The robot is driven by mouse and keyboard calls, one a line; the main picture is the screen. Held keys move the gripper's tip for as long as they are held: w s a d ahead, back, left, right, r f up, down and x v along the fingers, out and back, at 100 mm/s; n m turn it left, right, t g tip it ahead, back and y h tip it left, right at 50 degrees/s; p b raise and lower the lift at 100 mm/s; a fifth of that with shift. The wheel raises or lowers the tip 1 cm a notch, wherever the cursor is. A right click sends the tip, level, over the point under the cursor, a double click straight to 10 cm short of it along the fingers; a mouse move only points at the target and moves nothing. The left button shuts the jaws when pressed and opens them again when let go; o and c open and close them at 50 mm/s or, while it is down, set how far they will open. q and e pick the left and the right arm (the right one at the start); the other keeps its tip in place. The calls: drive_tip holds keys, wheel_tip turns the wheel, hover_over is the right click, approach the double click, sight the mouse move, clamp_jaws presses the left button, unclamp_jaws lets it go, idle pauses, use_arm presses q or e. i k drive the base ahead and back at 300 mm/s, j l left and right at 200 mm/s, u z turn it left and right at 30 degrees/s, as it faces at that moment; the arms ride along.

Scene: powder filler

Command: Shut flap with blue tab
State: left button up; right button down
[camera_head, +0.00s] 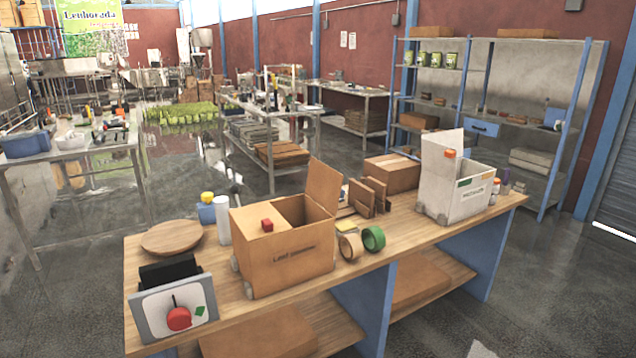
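A brown cardboard box (285,259) stands on the wooden workbench. The left part of its top is covered by a flap with a red tab (267,224). The right part is open, and its brown flap (323,186) stands up, tilted. A white box (468,199) stands at the bench's right end, with an upright white flap (440,160) and an orange tab (449,153) near it. I can make out no blue tab on either box; the far sides of the raised flaps are hidden. Neither of my grippers is in view.
Bare bench top lies before the white box.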

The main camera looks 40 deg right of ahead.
sight(324, 184)
drive_tip(key=k+l, duration=0.1)
drive_tip(key=l, duration=0.55)
drive_tip(key=k+l, duration=0.1)
drive_tip(key=l, duration=1.25)
drive_tip(key=k+l, duration=0.15)
drive_tip(key=l, duration=0.5)
drive_tip(key=k+l, duration=0.1)
drive_tip(key=l, duration=0.55)
drive_tip(key=k+l, duration=0.1)
drive_tip(key=l, duration=0.55)
